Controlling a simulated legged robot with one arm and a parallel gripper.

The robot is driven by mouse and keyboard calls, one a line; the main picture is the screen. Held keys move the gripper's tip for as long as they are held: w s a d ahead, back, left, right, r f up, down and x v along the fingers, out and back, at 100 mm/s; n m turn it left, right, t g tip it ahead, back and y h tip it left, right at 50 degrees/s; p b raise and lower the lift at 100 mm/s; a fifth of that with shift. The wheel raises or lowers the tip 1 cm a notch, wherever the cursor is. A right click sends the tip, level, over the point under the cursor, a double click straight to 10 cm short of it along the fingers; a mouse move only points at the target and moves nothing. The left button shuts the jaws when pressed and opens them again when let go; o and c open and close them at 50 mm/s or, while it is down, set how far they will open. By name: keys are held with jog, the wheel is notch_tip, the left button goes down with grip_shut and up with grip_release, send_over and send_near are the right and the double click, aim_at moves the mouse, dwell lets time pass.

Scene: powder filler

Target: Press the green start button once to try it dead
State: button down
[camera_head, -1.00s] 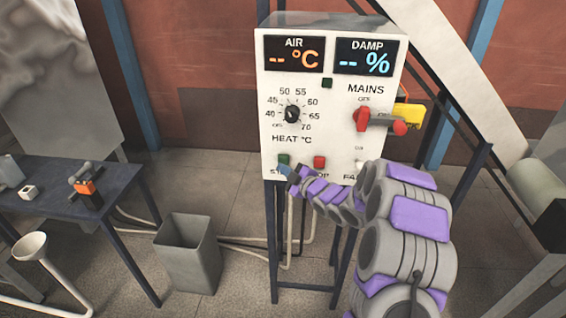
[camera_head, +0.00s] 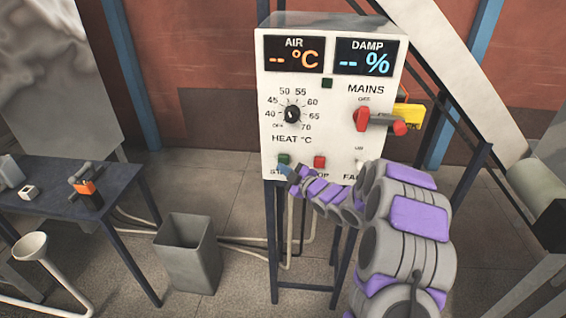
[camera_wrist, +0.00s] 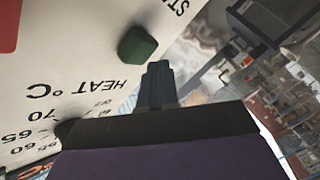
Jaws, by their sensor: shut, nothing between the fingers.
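The green start button (camera_head: 284,159) is at the lower left of the white control panel (camera_head: 330,125), above a partly hidden label. It also shows in the wrist view as a dark green block (camera_wrist: 138,44) standing out from the panel. My gripper (camera_head: 284,170) is at the lower left edge of the panel, just below the button. In the wrist view its fingers (camera_wrist: 158,70) are together, empty, with the tips close beside the button. I cannot tell whether they touch it. Both displays on the panel show dashes.
A red button (camera_head: 320,162) sits right of the green one. The heat dial (camera_head: 292,114) and the red mains lever (camera_head: 364,118) are above. A grey bin (camera_head: 187,255) stands on the floor at lower left, beside a dark table (camera_head: 60,200).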

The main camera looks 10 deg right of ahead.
jog(key=shift+w, duration=0.1)
jog(key=shift+w+d+r, duration=0.1)
jog(key=shift+w, duration=0.1)
jog(key=shift+w+d+p, duration=0.15)
jog(key=shift+w+p, duration=0.2)
jog(key=shift+w, duration=0.15)
dwell(0.9)
jog(key=shift+s, duration=0.15)
jog(key=shift+s+a+b, duration=0.3)
jog(key=shift+s+b, duration=0.4)
jog(key=shift+s+a+b, duration=0.25)
jog(key=shift+s+b, duration=0.3)
jog(key=shift+s, duration=0.25)
jog(key=shift+s+a+b, duration=0.25)
jog(key=shift+s+b, duration=0.25)
jog(key=shift+s, duration=0.3)
jog(key=shift+s+a+b, duration=0.25)
jog(key=shift+s+b, duration=0.3)
jog(key=shift+s, duration=0.25)
